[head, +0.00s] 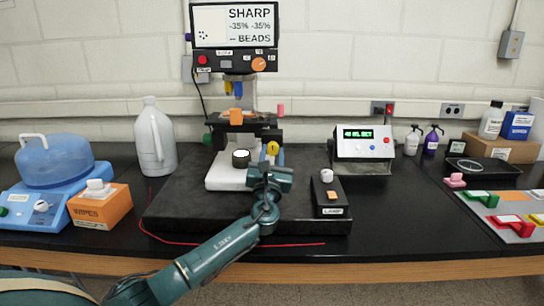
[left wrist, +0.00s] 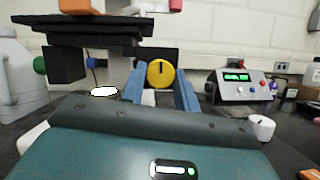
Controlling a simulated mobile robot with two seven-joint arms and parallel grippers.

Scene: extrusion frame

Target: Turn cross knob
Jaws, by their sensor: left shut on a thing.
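A round yellow knob (head: 272,147) with a short dark mark sits on the right side of the black stage of the microscope-like instrument (head: 240,125). In the left wrist view, the yellow knob (left wrist: 161,73) faces me, with its mark near upright at the top. My left gripper (head: 273,158) reaches it from the front, and its blue fingers (left wrist: 160,84) stand on either side of the knob, shut on it. The knob's shaft is hidden behind its face. My right gripper is not in view.
A screen (head: 235,26) tops the instrument, which stands on a dark slab (head: 180,215). A small black box with a white knob (head: 327,176) is close on the right, and a control box with a green display (head: 362,146) is behind it. An orange wipes box (head: 100,205) is at left.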

